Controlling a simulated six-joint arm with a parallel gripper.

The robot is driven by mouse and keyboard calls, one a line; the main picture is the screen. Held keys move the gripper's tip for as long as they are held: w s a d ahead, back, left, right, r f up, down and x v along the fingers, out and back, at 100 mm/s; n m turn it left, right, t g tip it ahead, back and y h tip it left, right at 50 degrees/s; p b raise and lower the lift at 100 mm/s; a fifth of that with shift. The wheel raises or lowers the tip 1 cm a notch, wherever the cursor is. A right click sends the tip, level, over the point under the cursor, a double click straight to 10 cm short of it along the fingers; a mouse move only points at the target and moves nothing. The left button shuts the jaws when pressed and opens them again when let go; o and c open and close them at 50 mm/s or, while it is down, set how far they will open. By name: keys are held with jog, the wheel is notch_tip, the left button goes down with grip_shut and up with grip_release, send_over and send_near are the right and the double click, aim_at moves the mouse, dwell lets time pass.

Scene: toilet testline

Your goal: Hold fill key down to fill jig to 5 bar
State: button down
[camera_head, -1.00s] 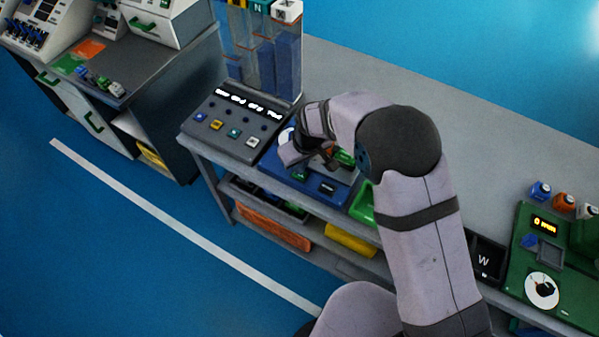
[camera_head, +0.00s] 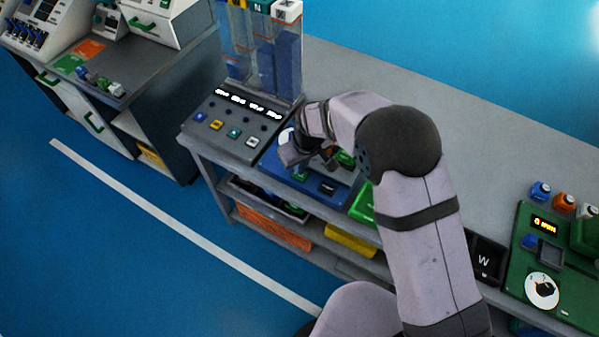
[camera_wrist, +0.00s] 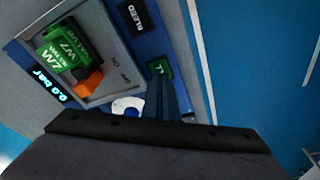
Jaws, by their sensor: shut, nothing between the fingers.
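The blue jig (camera_head: 277,180) stands on the bench. In the wrist view it carries a green valve (camera_wrist: 66,50) with an orange lever (camera_wrist: 88,83) by ON/OFF marks. A display (camera_wrist: 52,85) glows and seems to read 0.0 bar. The green fill key (camera_wrist: 160,67) is partly hidden by my gripper (camera_wrist: 161,80), whose fingers are shut and empty. The tips are at the key; I cannot tell whether they touch it. A black BLEED key (camera_wrist: 139,16) is beyond it. In the head view my gripper (camera_head: 300,168) is over the jig, largely hidden.
A grey panel (camera_head: 222,125) with coloured keys and lit readouts stands left of the jig, with clear tubes (camera_head: 262,60) behind. A green tray (camera_head: 363,204) is close on the right. A green station (camera_head: 545,265) is far right. The bench behind my arm is clear.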

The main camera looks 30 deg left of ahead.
jog(key=shift+f+b, duration=0.5)
jog(key=shift+f, duration=0.25)
jog(key=shift+r, duration=0.1)
dwell(1.8)
jog(key=shift+w+a+p+v, duration=0.1)
jog(key=shift+a+p+v, duration=0.1)
jog(key=shift+p+v, duration=0.7)
jog(key=shift+w+a+p+v, duration=0.15)
jog(key=shift+p+v, duration=0.45)
jog(key=shift+v, duration=0.6)
jog(key=shift+w+a+p+v, duration=0.1)
jog(key=shift+a+p+v, duration=0.1)
jog(key=shift+p+v, duration=0.7)
jog(key=shift+r, duration=0.25)
jog(key=shift+s+d, duration=0.1)
jog(key=s+d+f+m+g+h, duration=0.1)
jog(key=s+d+g+h, duration=0.1)
jog(key=s+d, duration=0.55)
jog(key=s+d+f+m+g+h, duration=0.15)
jog(key=s+d, duration=0.35)
jog(key=d, duration=0.6)
jog(key=d+r+m+t, duration=0.1)
jog(key=d+r+m, duration=0.3)
jog(key=d, duration=0.7)
jog(key=w+d+r+m+t+y, duration=0.1)
jog(key=d+r+m, duration=0.4)
jog(key=d+r, duration=0.3)
jog(key=d, duration=0.2)
jog(key=shift+w+d+r, duration=0.25)
jog(key=shift+d, duration=0.15)
